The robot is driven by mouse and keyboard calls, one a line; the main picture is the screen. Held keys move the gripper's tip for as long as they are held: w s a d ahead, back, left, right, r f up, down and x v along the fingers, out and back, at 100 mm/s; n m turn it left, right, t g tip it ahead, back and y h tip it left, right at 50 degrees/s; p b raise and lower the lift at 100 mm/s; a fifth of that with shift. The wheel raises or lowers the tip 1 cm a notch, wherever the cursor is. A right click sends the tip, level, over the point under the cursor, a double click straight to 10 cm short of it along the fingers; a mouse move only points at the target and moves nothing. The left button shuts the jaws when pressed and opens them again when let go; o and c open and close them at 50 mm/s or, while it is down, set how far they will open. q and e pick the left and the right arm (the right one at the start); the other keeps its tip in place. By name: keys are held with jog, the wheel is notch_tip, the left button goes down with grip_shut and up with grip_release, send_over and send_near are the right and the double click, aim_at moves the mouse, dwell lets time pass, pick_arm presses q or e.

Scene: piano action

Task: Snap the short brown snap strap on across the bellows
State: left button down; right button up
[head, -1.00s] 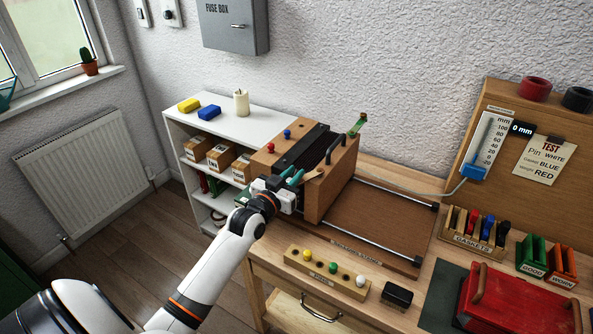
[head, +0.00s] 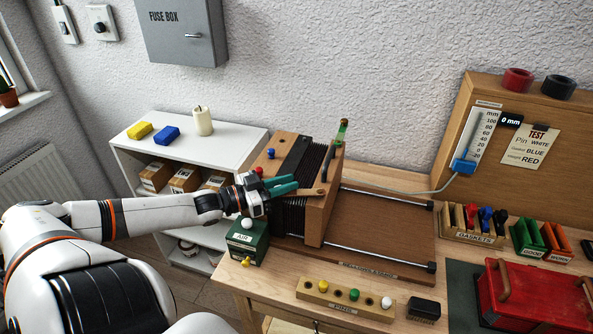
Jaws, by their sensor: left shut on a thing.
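The bellows (head: 288,216) is a block of black pleats between two wooden end blocks, on a wooden bed with two metal rails. My left gripper (head: 297,186), with teal fingers, is at the bellows' near top edge. It is shut on the short brown snap strap (head: 313,192), a thin light-brown strip. The strap reaches right from the fingers to the top edge of the right end block (head: 322,212). The fingers hide its left part. I cannot tell whether either end is snapped on. My right gripper is not in view.
A green AIR box (head: 247,243) with a white knob stands close below my left gripper. A pin rack (head: 345,300), a black block (head: 423,310), a gasket rack (head: 472,235) and a red toolbox (head: 530,295) stand to the right. The bed (head: 385,232) right of the bellows is clear.

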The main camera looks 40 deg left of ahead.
pick_arm(q)
jog(key=shift+w+a+f+m+g+h, duration=0.1)
jog(key=shift+w+a+m+g+h, duration=0.15)
jog(key=shift+m+h, duration=0.35)
jog(key=shift+b, duration=0.3)
pick_arm(e)
jog(key=shift+w+a+f, duration=0.1)
jog(key=shift+a+f, duration=0.05)
jog(key=shift+f, duration=0.3)
jog(key=shift+a, duration=0.1)
pick_arm(q)
jog(key=c, duration=1.5)
grip_release()
jog(key=shift+o, duration=0.8)
pick_arm(e)
jog(key=shift+a, duration=0.15)
